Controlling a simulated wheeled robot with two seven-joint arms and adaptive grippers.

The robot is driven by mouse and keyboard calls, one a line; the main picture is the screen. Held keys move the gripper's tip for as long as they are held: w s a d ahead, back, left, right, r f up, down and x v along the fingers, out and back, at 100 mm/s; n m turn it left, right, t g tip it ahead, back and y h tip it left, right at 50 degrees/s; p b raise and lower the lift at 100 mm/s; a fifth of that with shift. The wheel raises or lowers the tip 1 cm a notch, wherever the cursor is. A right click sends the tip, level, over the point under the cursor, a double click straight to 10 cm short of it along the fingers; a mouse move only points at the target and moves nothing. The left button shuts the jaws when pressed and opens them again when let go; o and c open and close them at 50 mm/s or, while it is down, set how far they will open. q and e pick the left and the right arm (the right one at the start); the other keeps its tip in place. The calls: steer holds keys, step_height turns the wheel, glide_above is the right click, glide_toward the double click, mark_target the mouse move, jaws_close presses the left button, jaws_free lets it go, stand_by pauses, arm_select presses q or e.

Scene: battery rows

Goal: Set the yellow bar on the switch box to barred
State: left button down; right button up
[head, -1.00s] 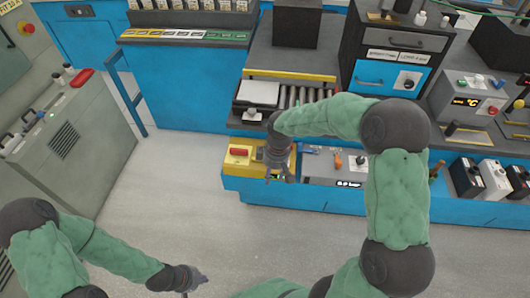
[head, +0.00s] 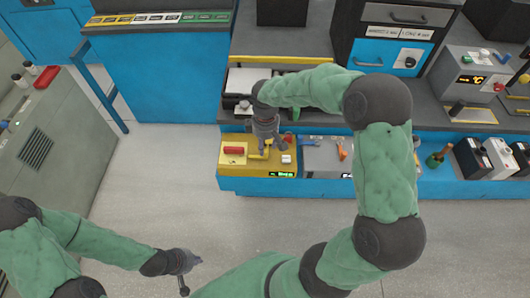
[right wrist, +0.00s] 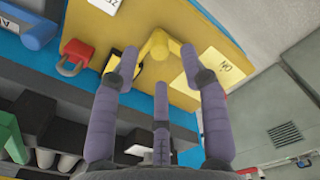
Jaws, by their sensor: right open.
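The yellow switch box (head: 228,169) stands on the low blue bench, with a red part (head: 234,150) at left, a white block (head: 286,158) at right and a lit green display on its front. My right gripper (head: 264,151) points down at the box top, its fingers partly hiding the yellow bar (head: 256,157). In the right wrist view the yellow bar (right wrist: 159,45) lies between and just beyond the spread fingers (right wrist: 160,75); contact cannot be told. A red padlock-like part (right wrist: 77,52) is beside it. My left gripper (head: 184,264) hangs over the floor, far from the box.
A grey panel with an orange-handled item (head: 342,150) adjoins the box on the right. A roller rack and tray (head: 247,79) stand behind it. The floor in front is clear.

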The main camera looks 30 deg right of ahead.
mark_target(265, 151)
steer(key=shift+f+b, duration=0.65)
steer(key=shift+f, duration=1.75)
jaws_close()
